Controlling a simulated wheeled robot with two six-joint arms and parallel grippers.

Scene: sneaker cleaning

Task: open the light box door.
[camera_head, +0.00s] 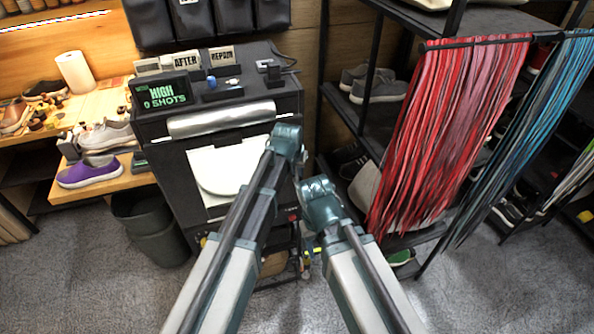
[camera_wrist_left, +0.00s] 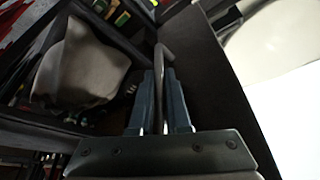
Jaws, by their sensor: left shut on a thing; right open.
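The light box (camera_head: 160,128) is a black cabinet with a bright white area (camera_head: 216,172) in its front, behind my left arm. In the left wrist view, my left gripper (camera_wrist_left: 160,85) is shut on a thin dark curved bar, which looks like the door handle (camera_wrist_left: 159,58). A dark panel (camera_wrist_left: 205,75) runs beside the bar, with white to its right. In the head view the left gripper (camera_head: 286,142) is at the box's right front edge, its fingertips hidden. My right gripper (camera_head: 320,195) is lower and to the right, open; its fingers are hard to make out.
A rack (camera_head: 385,130) with shoes and hanging red laces (camera_head: 450,120) stands close on the right. A dark bin (camera_head: 152,225) and a wooden bench with a purple shoe (camera_head: 90,172) are on the left. Grey floor (camera_head: 490,285) is clear at the lower right.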

